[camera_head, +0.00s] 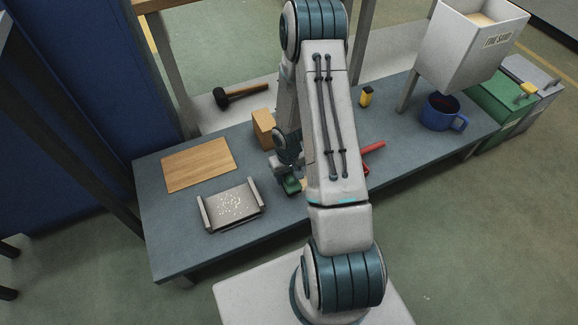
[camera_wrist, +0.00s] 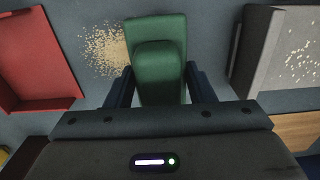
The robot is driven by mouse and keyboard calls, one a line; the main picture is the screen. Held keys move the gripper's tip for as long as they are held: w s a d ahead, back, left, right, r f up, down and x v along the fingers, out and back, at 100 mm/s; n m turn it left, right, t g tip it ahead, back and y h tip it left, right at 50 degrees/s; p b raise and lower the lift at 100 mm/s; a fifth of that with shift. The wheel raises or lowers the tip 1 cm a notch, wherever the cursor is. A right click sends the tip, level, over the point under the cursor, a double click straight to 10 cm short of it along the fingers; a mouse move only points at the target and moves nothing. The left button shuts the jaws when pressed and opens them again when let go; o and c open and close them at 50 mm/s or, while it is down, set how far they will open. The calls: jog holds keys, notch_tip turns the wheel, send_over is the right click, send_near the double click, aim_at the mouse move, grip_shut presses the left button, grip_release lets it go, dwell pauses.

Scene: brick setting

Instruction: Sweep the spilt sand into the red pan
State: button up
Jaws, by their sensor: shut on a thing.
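My gripper (camera_wrist: 160,88) is shut on a green block-like tool (camera_wrist: 155,35), which also shows low at the bench in the head view (camera_head: 291,185). Spilt tan sand (camera_wrist: 102,48) lies on the bench just left of the tool in the wrist view. The red pan (camera_wrist: 38,60) lies beyond the sand, at the far left of that view. In the head view my arm hides most of the pan, and only a red part (camera_head: 373,147) shows. I cannot tell whether the tool touches the bench.
A grey tray with raised sides (camera_head: 215,213) holds pale grains. Near it are a wooden board (camera_head: 200,165) and a wooden block (camera_head: 264,128). A mallet (camera_head: 240,95), a yellow item (camera_head: 366,97), a blue mug (camera_head: 437,113) and a white labelled bin (camera_head: 455,50) stand farther off.

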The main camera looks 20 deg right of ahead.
jog(key=shift+r+p, duration=1.5)
jog(key=shift+r, duration=0.85)
